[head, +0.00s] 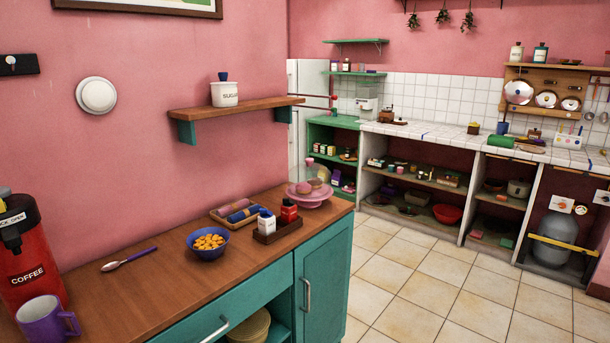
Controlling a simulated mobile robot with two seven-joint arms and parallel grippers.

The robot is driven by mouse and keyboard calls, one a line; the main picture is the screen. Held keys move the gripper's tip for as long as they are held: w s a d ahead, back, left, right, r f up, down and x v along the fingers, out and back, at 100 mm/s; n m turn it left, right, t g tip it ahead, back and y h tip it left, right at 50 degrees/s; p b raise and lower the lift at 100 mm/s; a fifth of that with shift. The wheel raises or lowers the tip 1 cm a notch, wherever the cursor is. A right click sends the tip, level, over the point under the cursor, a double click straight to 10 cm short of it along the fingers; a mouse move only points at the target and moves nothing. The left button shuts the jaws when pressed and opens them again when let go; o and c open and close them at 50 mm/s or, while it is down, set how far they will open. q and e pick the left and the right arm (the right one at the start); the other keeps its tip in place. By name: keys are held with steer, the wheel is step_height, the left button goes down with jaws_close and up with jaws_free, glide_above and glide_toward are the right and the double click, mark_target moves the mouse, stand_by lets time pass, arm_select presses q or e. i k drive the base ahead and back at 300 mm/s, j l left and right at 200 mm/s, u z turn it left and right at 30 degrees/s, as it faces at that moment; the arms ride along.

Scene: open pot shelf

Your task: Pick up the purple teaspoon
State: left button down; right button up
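The purple teaspoon (132,257) lies flat on the brown wooden top of the teal cabinet, at the left of the head view. Its pale bowl end points to the left and its purple handle points right and away. Nothing covers it. Neither of my grippers shows in the head view.
A purple mug (45,320) and a red coffee dispenser (30,250) stand left of the teaspoon. A blue bowl of orange snacks (208,244) stands to its right, then a small tray of shakers (278,230) and a pink cake stand (310,195). Bare wooden counter (140,295) lies in front.

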mark_target(112, 266)
steer(key=u, duration=1.5)
